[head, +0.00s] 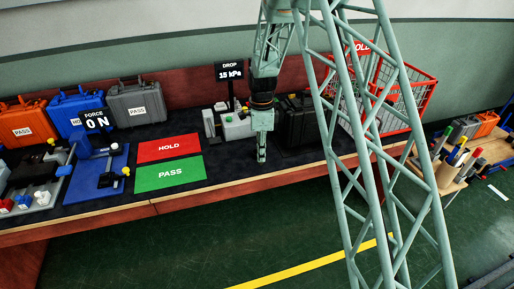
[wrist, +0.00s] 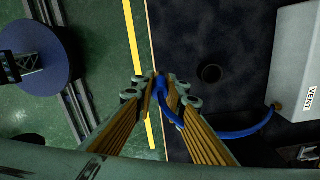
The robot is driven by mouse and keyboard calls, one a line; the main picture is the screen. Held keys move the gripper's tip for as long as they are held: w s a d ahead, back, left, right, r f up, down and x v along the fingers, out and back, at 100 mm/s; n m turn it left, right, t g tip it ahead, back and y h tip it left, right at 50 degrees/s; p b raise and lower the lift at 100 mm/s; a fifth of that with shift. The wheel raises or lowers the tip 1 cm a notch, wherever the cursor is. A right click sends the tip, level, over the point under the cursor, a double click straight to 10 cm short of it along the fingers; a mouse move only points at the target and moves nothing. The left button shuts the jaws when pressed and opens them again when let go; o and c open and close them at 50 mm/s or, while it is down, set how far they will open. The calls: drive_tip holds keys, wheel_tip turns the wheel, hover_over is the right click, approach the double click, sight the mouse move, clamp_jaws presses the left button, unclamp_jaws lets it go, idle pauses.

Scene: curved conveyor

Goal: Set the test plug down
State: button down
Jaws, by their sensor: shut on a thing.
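My gripper (head: 262,158) hangs pointing down near the front edge of the bench, in front of the grey tester. In the wrist view its two fingers (wrist: 157,88) are shut on the blue test plug (wrist: 160,82), which is mostly hidden between them. A blue hose (wrist: 232,134) runs from the plug to a fitting on the side of the grey box marked VENT (wrist: 294,65). A dark round recess or ring (wrist: 210,73) lies on the dark bench top, right of the fingertips and apart from the plug.
The grey tester (head: 236,127) stands behind my gripper, below the DROP sign reading 15 kPa (head: 230,72). Red HOLD (head: 169,148) and green PASS (head: 170,174) mats lie to the left. A black case (head: 298,122) and red-framed wire cart (head: 412,105) are to the right.

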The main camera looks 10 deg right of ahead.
drive_tip(key=w, duration=0.6)
drive_tip(key=w+f+b, duration=0.1)
drive_tip(key=w, duration=0.3)
drive_tip(key=shift+d, duration=0.35)
drive_tip(key=shift+w, duration=0.4)
drive_tip(key=shift+f+b, duration=0.5)
drive_tip(key=shift+f, duration=1.25)
drive_tip(key=shift+f, duration=0.1)
drive_tip(key=c, duration=2.6)
unclamp_jaws()
drive_tip(key=shift+c, duration=0.2)
